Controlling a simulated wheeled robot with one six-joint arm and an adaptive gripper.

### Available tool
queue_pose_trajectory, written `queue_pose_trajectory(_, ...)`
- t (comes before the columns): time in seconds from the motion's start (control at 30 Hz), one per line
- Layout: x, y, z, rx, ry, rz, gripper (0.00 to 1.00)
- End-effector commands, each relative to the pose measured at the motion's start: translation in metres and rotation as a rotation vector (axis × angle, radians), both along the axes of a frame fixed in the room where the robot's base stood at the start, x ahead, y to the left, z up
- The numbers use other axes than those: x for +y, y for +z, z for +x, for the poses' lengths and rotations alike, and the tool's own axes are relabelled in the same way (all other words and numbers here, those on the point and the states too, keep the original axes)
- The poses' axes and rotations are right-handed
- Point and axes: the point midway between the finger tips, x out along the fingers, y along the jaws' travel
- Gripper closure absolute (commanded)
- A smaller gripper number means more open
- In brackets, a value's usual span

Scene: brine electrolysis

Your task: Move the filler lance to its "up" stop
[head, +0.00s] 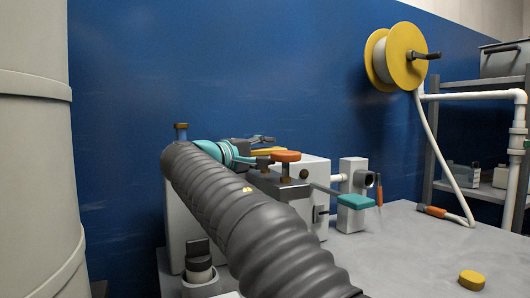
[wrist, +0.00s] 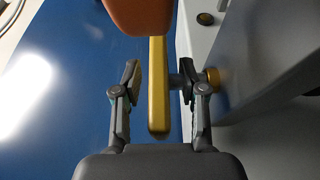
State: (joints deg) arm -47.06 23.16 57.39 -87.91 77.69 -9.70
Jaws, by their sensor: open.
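A yellow bar (wrist: 158,95) runs lengthwise between the two fingers of my gripper (wrist: 160,78) in the wrist view. The fingers stand apart, with a visible gap to the bar on the left; on the right, a grey stub beside the bar passes close to the finger. In the head view my open gripper (head: 268,150) is at the left end of the same yellow bar (head: 272,150), above the grey-white machine. No part is labelled as the filler lance, so I cannot tell for sure that this bar belongs to it.
An orange knob (head: 286,156) sits close by the bar, and a teal-ended lever (head: 356,201) sticks out to the right. A blue wall (head: 290,60) stands behind. A yellow reel (head: 405,56) hangs at upper right.

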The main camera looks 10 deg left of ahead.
Motion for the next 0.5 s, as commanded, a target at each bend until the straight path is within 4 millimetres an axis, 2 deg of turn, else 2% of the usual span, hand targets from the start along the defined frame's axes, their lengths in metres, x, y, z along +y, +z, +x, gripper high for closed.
queue_pose_trajectory(0.07, 0.0001, 0.0000, -0.0002, 0.000, 0.000, 0.000, 0.58)
queue_pose_trajectory(0.23, 0.0002, 0.0001, -0.0003, 0.000, 0.000, 0.000, 1.00)
queue_pose_trajectory(0.5, 0.0001, 0.0010, -0.0004, 0.000, 0.000, 0.000, 1.00)
